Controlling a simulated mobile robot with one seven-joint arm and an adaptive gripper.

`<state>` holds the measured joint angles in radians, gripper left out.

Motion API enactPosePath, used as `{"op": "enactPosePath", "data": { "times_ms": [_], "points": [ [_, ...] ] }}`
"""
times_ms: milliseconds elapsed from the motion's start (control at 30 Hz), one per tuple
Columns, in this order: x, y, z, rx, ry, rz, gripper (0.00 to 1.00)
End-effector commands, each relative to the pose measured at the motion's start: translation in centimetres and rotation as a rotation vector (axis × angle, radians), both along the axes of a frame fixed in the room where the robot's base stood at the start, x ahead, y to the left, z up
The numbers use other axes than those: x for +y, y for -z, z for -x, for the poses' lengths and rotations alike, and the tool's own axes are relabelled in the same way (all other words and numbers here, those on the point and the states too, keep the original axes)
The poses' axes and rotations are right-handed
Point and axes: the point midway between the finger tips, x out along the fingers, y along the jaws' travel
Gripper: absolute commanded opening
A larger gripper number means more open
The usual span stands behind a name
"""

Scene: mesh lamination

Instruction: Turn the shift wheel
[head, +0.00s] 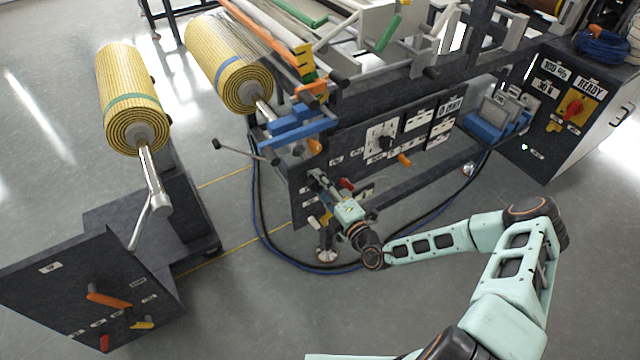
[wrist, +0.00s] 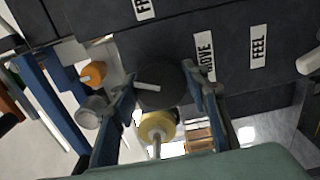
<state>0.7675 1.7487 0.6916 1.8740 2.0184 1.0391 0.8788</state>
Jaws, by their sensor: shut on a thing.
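The shift wheel seems to be the dark round knob (wrist: 160,88) with a pale stripe on its face, in the middle of the wrist view. It sits at the dark machine panel (wrist: 120,42) beside a label reading "MOVE". My gripper (wrist: 162,78) has one finger on each side of the knob and is shut on it. In the head view, my gripper (head: 320,182) is at the lower left of the machine's front panel. There the gripper hides the knob.
In the wrist view, an orange knob (wrist: 93,74) and a yellow round part (wrist: 156,126) are close to the fingers. In the head view, a red handle (head: 346,184) is near my gripper. Blue and black cables (head: 268,240) loop over the floor below.

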Motion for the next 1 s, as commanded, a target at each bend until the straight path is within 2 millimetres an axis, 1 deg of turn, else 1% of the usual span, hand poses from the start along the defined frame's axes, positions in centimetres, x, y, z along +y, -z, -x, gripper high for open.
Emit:
{"op": "enactPosePath", "data": {
  "times_ms": [233,633,667,700,800,833,1000],
  "points": [
    [0.08,0.14,0.13,0.031,-0.003,-0.041,0.17],
    [0.08,0.15,0.14,0.034,-0.003,-0.045,0.17],
    [0.08,0.15,0.14,0.034,-0.003,-0.045,0.43],
    [0.08,0.14,0.14,0.034,-0.003,-0.045,0.47],
    [0.07,0.12,0.11,0.032,-0.002,-0.044,0.58],
    [0.07,0.1,0.09,0.032,-0.002,-0.044,0.6],
    [0.04,0.07,0.05,0.031,-0.001,-0.044,0.6]
  ]
}}
